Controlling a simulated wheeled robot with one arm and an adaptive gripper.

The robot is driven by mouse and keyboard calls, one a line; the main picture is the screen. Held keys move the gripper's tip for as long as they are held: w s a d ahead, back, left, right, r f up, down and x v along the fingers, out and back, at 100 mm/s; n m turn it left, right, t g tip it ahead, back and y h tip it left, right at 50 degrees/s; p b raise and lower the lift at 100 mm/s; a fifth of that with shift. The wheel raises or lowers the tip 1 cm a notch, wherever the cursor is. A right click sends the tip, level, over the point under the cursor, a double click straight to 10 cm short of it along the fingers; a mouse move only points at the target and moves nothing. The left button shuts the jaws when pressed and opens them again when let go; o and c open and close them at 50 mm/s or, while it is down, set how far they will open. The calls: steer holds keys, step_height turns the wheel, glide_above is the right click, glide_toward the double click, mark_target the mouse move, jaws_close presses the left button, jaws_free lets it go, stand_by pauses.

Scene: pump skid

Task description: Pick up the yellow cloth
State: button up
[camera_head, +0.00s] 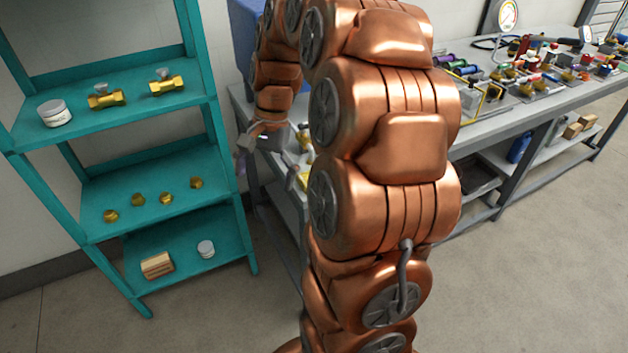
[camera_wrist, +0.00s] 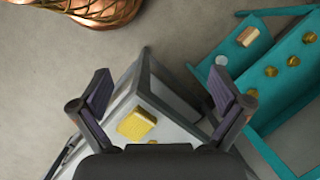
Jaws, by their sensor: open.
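The yellow cloth (camera_wrist: 137,124) lies on the end of the grey bench top in the wrist view, a flat, roughly square yellow piece near that end's edge. In the head view a small yellow patch (camera_head: 304,181) shows beside my arm, likely the same cloth, mostly hidden. My gripper (camera_wrist: 160,90) is open and empty, its two dark fingers spread wide. The cloth appears between the fingers in the picture, lower and nearer the palm. In the head view my gripper (camera_head: 267,165) hangs above the left end of the bench, partly behind my arm.
The grey workbench (camera_head: 545,117) runs to the right with several fittings and a pressure gauge (camera_head: 507,16) on it. A teal shelf (camera_head: 150,130) with brass valves, caps and a jar (camera_head: 54,113) stands at the left, close to the bench's end. Floor at the right is clear.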

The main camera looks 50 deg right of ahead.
steer(key=d+f+m, duration=0.2)
steer(key=d+m, duration=0.1)
steer(key=d, duration=0.4)
steer(key=w+d+f+m+t, duration=0.1)
steer(key=d+f+m, duration=0.1)
steer(key=d, duration=0.5)
steer(key=d+f+m+t, duration=0.1)
steer(key=d+m, duration=0.3)
steer(key=d, duration=0.3)
steer(key=shift+w+f+y, duration=0.3)
steer(key=shift+f+y, duration=0.1)
steer(key=shift+d+f, duration=0.1)
steer(key=shift+f, duration=0.05)
steer(key=shift+p+x, duration=1.05)
steer(key=shift+x, duration=2.75)
steer(key=shift+c, duration=0.2)
steer(key=c, duration=1.2)
